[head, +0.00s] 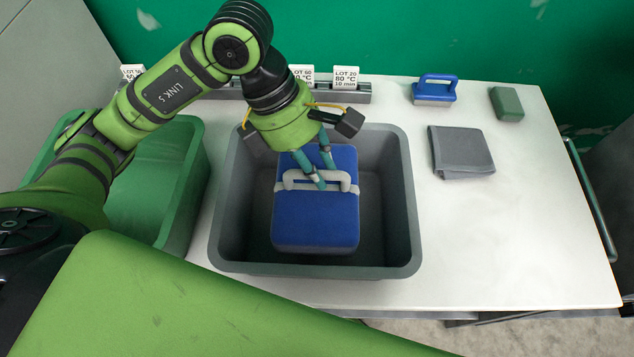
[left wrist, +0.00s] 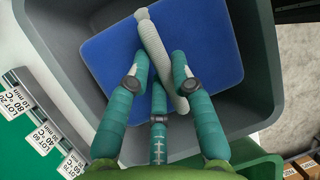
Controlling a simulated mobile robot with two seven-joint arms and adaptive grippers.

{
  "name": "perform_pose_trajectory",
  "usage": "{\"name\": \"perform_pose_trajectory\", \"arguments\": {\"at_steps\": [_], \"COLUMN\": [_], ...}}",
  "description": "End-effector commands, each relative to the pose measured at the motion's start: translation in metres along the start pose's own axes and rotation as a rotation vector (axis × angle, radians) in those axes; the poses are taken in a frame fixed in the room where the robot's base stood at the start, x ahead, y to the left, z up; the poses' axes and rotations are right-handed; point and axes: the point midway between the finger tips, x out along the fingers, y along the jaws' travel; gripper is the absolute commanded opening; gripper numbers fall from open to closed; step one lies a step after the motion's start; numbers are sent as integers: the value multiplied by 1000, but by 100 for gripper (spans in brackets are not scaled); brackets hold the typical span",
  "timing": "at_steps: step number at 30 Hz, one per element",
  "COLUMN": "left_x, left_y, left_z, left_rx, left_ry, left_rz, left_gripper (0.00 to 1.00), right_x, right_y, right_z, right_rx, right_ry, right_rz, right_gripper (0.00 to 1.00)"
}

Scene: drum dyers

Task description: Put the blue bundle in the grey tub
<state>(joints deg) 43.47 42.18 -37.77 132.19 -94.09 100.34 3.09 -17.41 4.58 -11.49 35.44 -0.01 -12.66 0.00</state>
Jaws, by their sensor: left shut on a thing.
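The blue bundle (head: 315,222) is a soft block with a pale grey strap and a raised handle (head: 292,178) on top. It is within the walls of the grey tub (head: 310,269), upright. I cannot tell if it touches the tub floor. My left gripper (head: 325,180) is above the bundle, its teal fingers shut on the handle. In the left wrist view the fingers (left wrist: 160,68) close around the pale handle (left wrist: 156,50), with the blue bundle (left wrist: 205,65) beneath and the grey tub (left wrist: 60,70) around it. My right gripper is out of view.
A green tub (head: 195,170) stands left of the grey one. Behind are lot cards (head: 346,78) in a rail. To the right on the white table (head: 520,240) are a folded grey cloth (head: 462,152), a blue-handled brush (head: 436,88) and a green block (head: 507,104). The front right is clear.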

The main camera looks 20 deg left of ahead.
Motion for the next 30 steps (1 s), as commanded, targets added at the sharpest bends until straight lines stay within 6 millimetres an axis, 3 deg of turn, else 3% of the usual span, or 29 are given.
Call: {"name": "perform_pose_trajectory", "arguments": {"at_steps": [13, 26, 27, 28, 30], "left_x": [43, 49, 49, 49, 48], "left_y": [9, 11, 11, 11, 11], "left_z": [-17, -20, -20, -20, -20], "left_rx": [-1, 2, 1, 1, 1], "left_ry": [-3, -3, 0, 0, 0], "left_rz": [-1, 2, 1, 1, 0], "left_gripper": [0, 0, 40, 47, 47], "right_x": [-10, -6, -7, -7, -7], "right_y": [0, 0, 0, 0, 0], "right_z": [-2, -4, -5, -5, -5], "right_rx": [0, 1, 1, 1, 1], "right_ry": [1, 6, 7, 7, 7], "right_rz": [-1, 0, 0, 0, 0], "right_gripper": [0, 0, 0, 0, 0]}}
